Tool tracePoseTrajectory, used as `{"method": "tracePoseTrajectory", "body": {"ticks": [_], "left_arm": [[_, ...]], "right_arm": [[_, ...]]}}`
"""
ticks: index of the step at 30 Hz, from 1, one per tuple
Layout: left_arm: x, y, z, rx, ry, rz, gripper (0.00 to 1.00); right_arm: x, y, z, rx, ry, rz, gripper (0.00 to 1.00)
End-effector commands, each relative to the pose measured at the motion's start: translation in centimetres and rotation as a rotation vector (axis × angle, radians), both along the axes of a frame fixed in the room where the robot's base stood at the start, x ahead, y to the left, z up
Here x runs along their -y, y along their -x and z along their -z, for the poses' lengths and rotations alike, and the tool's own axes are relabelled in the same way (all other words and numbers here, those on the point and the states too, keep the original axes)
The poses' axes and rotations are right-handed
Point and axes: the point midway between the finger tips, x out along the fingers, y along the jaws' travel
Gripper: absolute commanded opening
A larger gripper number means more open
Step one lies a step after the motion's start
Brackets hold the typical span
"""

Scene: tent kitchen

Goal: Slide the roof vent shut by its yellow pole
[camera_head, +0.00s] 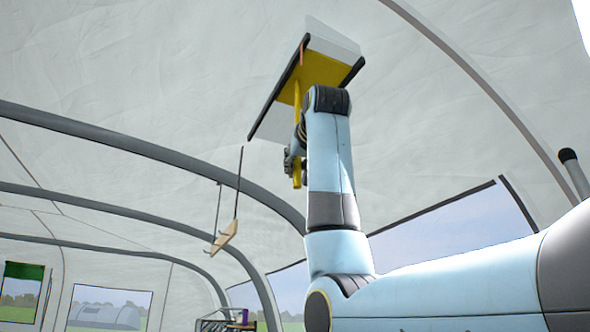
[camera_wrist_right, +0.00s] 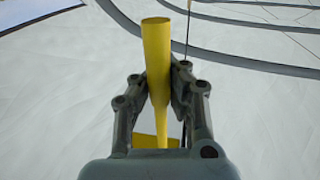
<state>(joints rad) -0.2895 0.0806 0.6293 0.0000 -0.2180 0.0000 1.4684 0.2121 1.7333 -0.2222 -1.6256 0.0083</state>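The roof vent (camera_head: 328,70) is in the tent ceiling at the top middle of the head view, with dark rails, a yellow panel and a pale section beside it. The yellow pole (camera_head: 297,181) hangs down from the yellow panel. My right gripper (camera_head: 290,160) is at the pole's lower part, partly hidden behind my right arm. In the right wrist view the pole (camera_wrist_right: 157,55) stands between the two fingers of the right gripper (camera_wrist_right: 160,92), which appear to close on it from both sides. My left gripper is not in view.
A small wooden shelf (camera_head: 224,237) hangs on two dark cords left of my arm. Dark curved tent ribs (camera_head: 150,148) cross the ceiling. A rack with a purple item (camera_head: 245,316) stands low. The air left of the vent is clear.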

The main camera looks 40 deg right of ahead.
Motion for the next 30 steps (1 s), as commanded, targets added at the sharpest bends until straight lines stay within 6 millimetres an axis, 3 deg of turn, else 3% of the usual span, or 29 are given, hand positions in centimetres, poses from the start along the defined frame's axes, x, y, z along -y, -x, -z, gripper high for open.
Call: {"method": "tracePoseTrajectory", "body": {"ticks": [2, 12, 23, 30], "left_arm": [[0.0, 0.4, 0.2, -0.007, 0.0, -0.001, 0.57], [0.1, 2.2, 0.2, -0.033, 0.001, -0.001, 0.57], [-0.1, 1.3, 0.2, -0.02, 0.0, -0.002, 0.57], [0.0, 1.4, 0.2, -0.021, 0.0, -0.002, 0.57]], "right_arm": [[-0.1, -0.1, 0.7, -0.015, -0.006, -0.003, 0.0], [-0.1, -0.1, 0.5, -0.012, -0.005, -0.001, 0.42], [-0.5, 0.8, 0.3, -0.006, -0.003, -0.002, 0.42], [-2.6, 5.2, 0.3, -0.006, -0.004, -0.004, 0.42]]}}
